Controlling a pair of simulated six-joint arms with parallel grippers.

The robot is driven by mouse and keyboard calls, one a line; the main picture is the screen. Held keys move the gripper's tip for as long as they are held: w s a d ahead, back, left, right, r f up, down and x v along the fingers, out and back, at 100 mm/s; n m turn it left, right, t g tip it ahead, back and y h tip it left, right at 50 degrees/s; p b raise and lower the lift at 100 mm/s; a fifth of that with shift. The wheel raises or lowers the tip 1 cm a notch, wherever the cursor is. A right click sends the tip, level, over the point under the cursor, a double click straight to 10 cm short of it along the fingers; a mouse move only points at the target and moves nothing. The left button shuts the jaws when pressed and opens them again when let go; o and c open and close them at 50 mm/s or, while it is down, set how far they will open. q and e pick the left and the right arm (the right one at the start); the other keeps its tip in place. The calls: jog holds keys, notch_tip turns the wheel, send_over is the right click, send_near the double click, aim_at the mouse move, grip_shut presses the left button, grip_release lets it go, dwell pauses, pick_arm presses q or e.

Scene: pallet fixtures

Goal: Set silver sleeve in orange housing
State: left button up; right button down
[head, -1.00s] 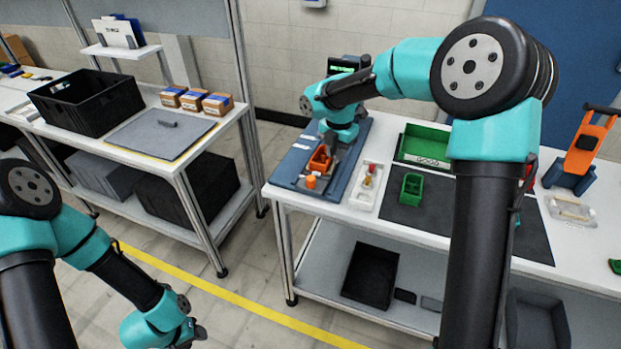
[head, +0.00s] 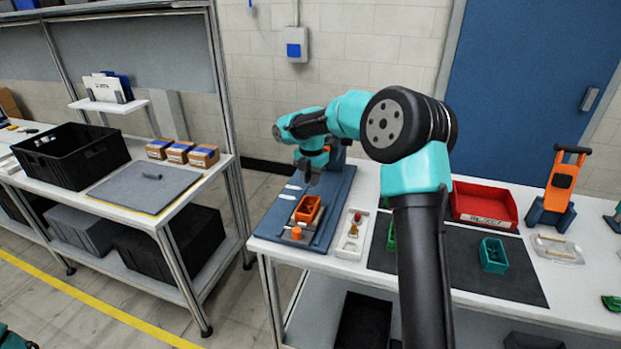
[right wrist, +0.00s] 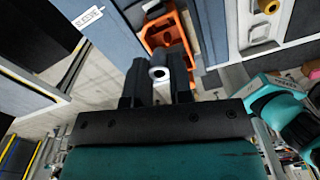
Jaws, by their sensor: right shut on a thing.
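The orange housing (head: 307,209) sits on the blue fixture plate (head: 334,204) at the left end of the right bench. It also shows in the right wrist view (right wrist: 150,40), just beyond my fingertips. My right gripper (head: 312,181) is above and slightly behind the housing. In the right wrist view it is shut on the silver sleeve (right wrist: 159,73), a small grey ring with a dark bore, held between the fingertips. The sleeve looks apart from the housing; the exact gap is hard to tell. My left gripper is out of view.
An orange round part (head: 296,233) stands in front of the housing. A white tray (head: 344,252) with small red and brass parts lies to its right. A green housing (head: 493,255) and a red reject bin (head: 484,205) are farther right.

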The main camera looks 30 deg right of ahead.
jog(key=shift+f, duration=3)
jog(key=shift+s+a+f, duration=0.1)
jog(key=shift+s+f, duration=0.05)
jog(key=shift+f, duration=0.15)
jog(key=c, duration=1.3)
grip_release()
jog(key=shift+c, duration=0.2)
jog(key=shift+r, duration=0.25)
jog(key=shift+r, duration=1.3)
jog(key=shift+o, duration=0.3)
